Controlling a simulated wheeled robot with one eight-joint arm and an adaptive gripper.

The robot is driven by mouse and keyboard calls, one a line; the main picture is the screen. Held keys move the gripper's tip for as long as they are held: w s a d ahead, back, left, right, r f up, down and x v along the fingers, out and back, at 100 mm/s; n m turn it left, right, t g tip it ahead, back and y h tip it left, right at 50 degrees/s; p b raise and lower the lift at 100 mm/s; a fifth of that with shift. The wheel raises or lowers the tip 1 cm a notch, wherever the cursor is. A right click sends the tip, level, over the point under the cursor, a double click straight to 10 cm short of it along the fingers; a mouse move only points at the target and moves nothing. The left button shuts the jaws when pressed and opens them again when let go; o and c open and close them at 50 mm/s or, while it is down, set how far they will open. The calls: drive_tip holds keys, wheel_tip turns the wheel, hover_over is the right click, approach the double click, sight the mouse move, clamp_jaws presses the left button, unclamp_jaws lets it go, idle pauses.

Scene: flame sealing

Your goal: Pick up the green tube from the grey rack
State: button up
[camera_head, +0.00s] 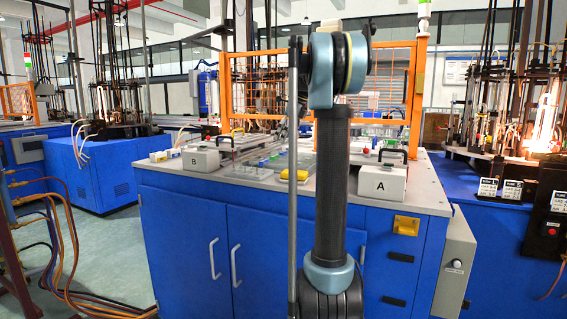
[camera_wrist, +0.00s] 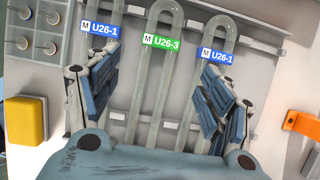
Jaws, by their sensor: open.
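In the wrist view a clear U-shaped glass tube with a green U26-3 label (camera_wrist: 161,42) lies in the middle of a pale grey rack (camera_wrist: 257,45). A similar tube with a blue U26-1 label (camera_wrist: 101,30) lies on its left, and another blue-labelled tube (camera_wrist: 217,56) on its right. My gripper (camera_wrist: 160,75) is open, its fingers spread wide on either side of the green-labelled tube and overlapping the two outer tubes in the picture. Nothing is between the fingers except the view of the green-labelled tube; I cannot tell the height above it. The tube's lower part is hidden by my gripper body.
A yellow block (camera_wrist: 27,118) is at the left and an orange part (camera_wrist: 302,124) at the right in the wrist view. In the head view, white boxes B (camera_head: 200,160) and A (camera_head: 379,184) stand on the bench, with an orange mesh guard (camera_head: 250,80) behind.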

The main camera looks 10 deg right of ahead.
drive_tip(key=x, duration=0.9)
drive_tip(key=shift+w+r, duration=0.1)
drive_tip(key=c, duration=1.2)
